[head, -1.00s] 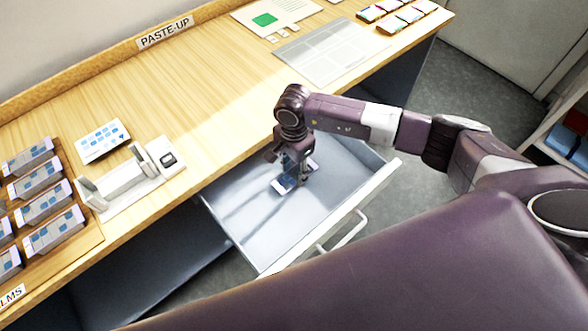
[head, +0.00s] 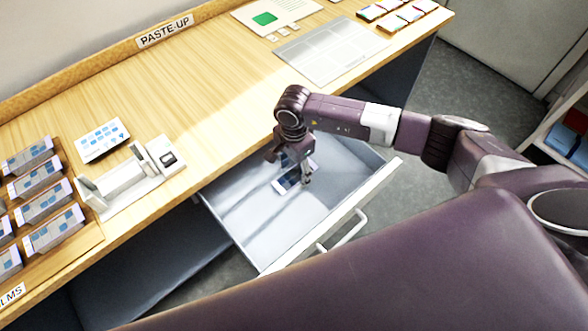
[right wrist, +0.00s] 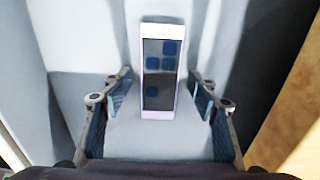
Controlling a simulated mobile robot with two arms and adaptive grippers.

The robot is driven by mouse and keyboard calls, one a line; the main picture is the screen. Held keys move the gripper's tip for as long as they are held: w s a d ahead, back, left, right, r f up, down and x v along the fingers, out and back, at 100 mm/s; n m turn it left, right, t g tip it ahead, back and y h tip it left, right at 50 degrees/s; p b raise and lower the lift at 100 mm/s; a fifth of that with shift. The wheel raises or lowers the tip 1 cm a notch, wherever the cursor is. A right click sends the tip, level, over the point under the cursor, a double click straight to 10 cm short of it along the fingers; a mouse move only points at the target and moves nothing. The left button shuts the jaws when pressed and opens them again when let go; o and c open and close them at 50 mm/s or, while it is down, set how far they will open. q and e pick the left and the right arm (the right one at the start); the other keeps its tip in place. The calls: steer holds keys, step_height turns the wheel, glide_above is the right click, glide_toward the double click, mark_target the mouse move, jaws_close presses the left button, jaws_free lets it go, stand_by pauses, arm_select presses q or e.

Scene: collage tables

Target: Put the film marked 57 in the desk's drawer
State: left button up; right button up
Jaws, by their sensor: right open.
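A small pale film packet (head: 287,182) with dark blue squares lies flat on the bottom of the open desk drawer (head: 245,218). My right gripper (head: 289,168) is over the drawer, close above the film, with its fingers spread. In the right wrist view the film (right wrist: 147,104) lies between and ahead of the two open fingers, with a gap on each side. No number on the film can be read. My left gripper is not in view.
The drawer is pulled out from under the wooden desk (head: 215,110); its front with a handle (head: 343,232) faces the floor space. A rack of similar films (head: 45,203) and a white device (head: 130,178) stand on the desk at left.

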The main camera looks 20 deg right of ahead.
mark_target(294, 175)
step_height(294, 175, up, 12)
steer(key=b, duration=0.2)
